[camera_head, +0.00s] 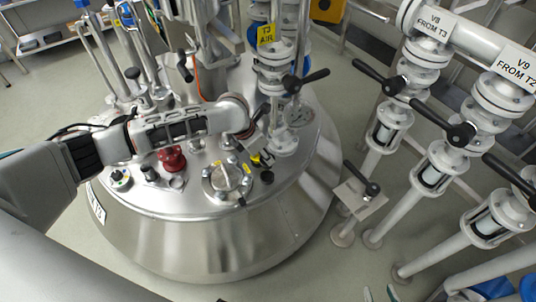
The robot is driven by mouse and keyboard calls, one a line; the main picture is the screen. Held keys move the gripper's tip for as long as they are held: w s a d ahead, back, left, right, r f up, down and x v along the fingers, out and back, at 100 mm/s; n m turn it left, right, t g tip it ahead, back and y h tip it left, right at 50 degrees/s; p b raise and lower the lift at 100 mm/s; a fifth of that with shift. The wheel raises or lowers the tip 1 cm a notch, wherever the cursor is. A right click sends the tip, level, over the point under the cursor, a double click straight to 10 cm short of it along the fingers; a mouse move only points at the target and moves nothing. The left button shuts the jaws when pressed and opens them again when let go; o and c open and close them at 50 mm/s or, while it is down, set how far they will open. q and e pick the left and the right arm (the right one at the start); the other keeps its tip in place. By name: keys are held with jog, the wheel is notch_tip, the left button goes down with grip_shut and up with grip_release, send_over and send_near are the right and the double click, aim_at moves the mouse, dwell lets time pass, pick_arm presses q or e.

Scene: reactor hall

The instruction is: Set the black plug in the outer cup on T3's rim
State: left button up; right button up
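The steel vessel (190,235) fills the middle, with fittings along its lid and rim. A small round black piece (267,177) sits near the rim, right of the round flanged port (227,180). Another small black piece (242,202) sits at the rim in front of that port. I cannot tell which is the plug or which is the outer cup. My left arm reaches over the lid; its gripper (262,130) is by the valve column, its fingers unclear against the fittings. My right gripper (379,294) shows two separated fingertips at the bottom edge, over the floor.
A valve column with a yellow T3 AIR tag (266,36) rises behind my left gripper. A red fitting (172,158) and black-topped fittings stand under my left arm. White pipes with black-handled valves (440,165) crowd the right.

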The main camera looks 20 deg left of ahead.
aim_at(264, 167)
pick_arm(q)
jog(key=shift+f, duration=0.5)
jog(key=shift+f+b, duration=1.1)
jog(key=shift+f, duration=0.55)
jog(key=shift+s+f+b, duration=0.1)
jog(key=shift+f+b, duration=0.3)
jog(key=shift+f, duration=0.4)
jog(key=shift+f+b, duration=0.3)
jog(key=shift+f, duration=0.7)
pick_arm(e)
jog(key=shift+w+a+r+y, duration=0.15)
jog(key=shift+a+y, duration=0.05)
jog(key=shift+a, duration=0.55)
jog(key=shift+w+a+r+y, duration=0.15)
jog(key=shift+a+y, duration=0.05)
jog(key=shift+a, duration=0.5)
pick_arm(q)
jog(key=shift+f, duration=0.1)
pick_arm(e)
jog(key=shift+s+f, duration=0.1)
jog(key=shift+f, duration=0.1)
pick_arm(q)
jog(key=o, duration=1.2)
jog(key=shift+c, duration=0.2)
pick_arm(e)
jog(key=shift+s+f, duration=0.1)
jog(key=shift+s, duration=0.05)
